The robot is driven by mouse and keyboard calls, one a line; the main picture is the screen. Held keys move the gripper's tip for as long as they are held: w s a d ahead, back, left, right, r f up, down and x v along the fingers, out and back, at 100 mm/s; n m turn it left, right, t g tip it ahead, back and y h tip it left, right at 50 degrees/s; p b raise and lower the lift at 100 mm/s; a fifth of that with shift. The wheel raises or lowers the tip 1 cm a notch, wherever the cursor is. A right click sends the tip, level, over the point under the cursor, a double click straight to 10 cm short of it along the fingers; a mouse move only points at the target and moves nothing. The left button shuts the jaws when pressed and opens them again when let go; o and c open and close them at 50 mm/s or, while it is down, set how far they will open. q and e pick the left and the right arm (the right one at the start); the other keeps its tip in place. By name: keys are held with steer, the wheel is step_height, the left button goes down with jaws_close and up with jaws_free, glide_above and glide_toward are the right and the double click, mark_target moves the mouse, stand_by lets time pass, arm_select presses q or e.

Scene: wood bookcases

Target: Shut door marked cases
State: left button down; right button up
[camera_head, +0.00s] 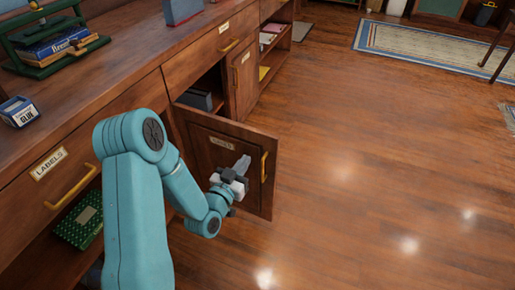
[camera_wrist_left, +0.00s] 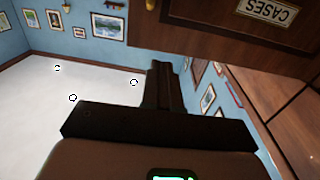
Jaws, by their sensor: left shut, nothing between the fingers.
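The wooden door (camera_head: 256,197) with a small label (camera_head: 222,143) and a yellow handle (camera_head: 264,167) stands open, swung out from the cabinet. In the left wrist view the label (camera_wrist_left: 268,12) reads CASES upside down, on the dark door panel (camera_wrist_left: 205,18). My left gripper (camera_head: 240,166) is in front of the door face, between the label and the handle. Its fingers are shut and empty; they also show in the left wrist view (camera_wrist_left: 160,85). I cannot tell whether they touch the door. My right gripper is not in view.
A dark case (camera_head: 196,99) sits in the open compartment behind the door. The LABELS drawer (camera_head: 66,183) is left of my arm. The countertop (camera_head: 110,68) holds a green rack (camera_head: 55,45) and a small box (camera_head: 18,111). The wood floor (camera_head: 370,150) right of the door is clear.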

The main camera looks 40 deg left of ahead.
mark_target(262, 139)
arm_select(q)
steer(key=w, duration=0.3)
steer(key=w+a, duration=0.1)
steer(key=w, duration=0.1)
steer(key=w+b, duration=0.1)
steer(key=w, duration=0.2)
steer(key=shift+w+a, duration=0.15)
steer(key=shift+w, duration=0.2)
steer(key=shift+w, duration=0.1)
